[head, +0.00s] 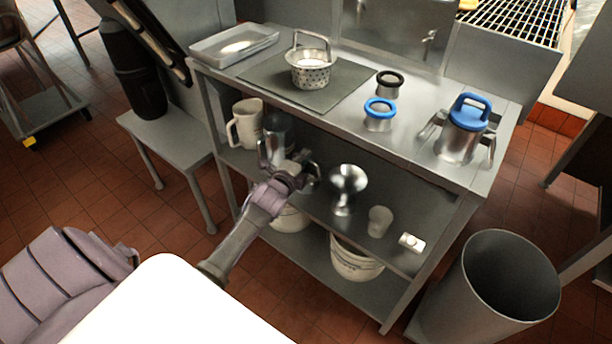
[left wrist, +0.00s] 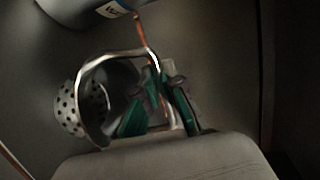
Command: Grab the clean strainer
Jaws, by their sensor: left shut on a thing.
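My left gripper (head: 303,168) reaches into the shelf under the steel counter. In the left wrist view, its green-padded fingers (left wrist: 152,103) are shut on the looped metal handle of a strainer (left wrist: 67,112), a perforated metal basket. The basket is tilted on its side in that view, and the fingers and handle cover part of it. In the head view this strainer is mostly hidden by my gripper; a bit of shiny metal loop shows beside it. A second perforated strainer (head: 311,76) with a raised handle stands upright on the dark mat (head: 263,72) on the counter. My right gripper is not seen.
A blue-lidded pot (head: 463,129) and a metal tray (head: 234,46) are on the counter. A bin (head: 505,285) stands right.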

